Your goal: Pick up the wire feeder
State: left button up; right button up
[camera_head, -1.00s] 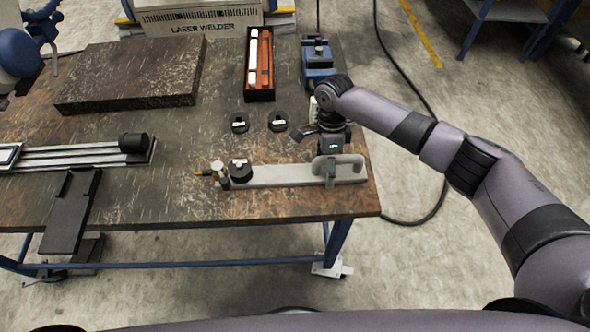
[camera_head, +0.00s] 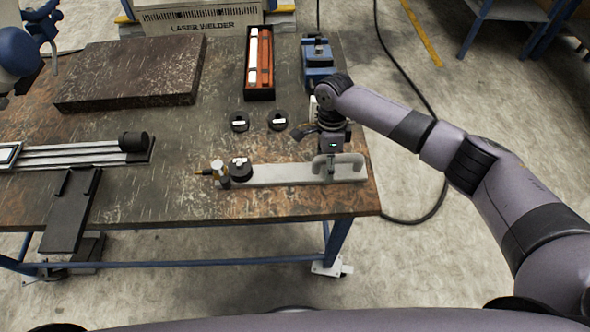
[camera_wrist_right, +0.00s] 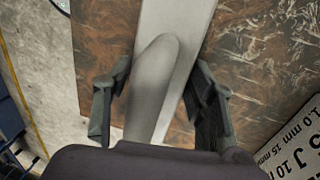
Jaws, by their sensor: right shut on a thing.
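The wire feeder (camera_head: 275,174) is a long pale grey bar lying flat near the table's front right edge. It has a raised grip handle at its right end, and a black round part with a brass-tipped nozzle at its left end. My right gripper (camera_head: 328,165) comes down from above over the handle and is shut on it. In the right wrist view the pale handle (camera_wrist_right: 155,85) lies between the two dark green-grey fingers. The palm hides its near end. My left gripper is not in view.
Two small black spools (camera_head: 278,120) lie behind the feeder. Farther back are a black box with orange contents (camera_head: 247,90) and a blue vise-like device (camera_head: 318,62). A dark slab (camera_head: 130,75) and a rail fixture (camera_head: 80,155) lie left. The table's front edge is close.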

grip_shut()
jog(key=shift+w+a+r, duration=0.1)
jog(key=shift+r, duration=0.15)
notch_tip(320, 180, up, 20)
dwell(0.7)
jog(key=shift+f, duration=0.25)
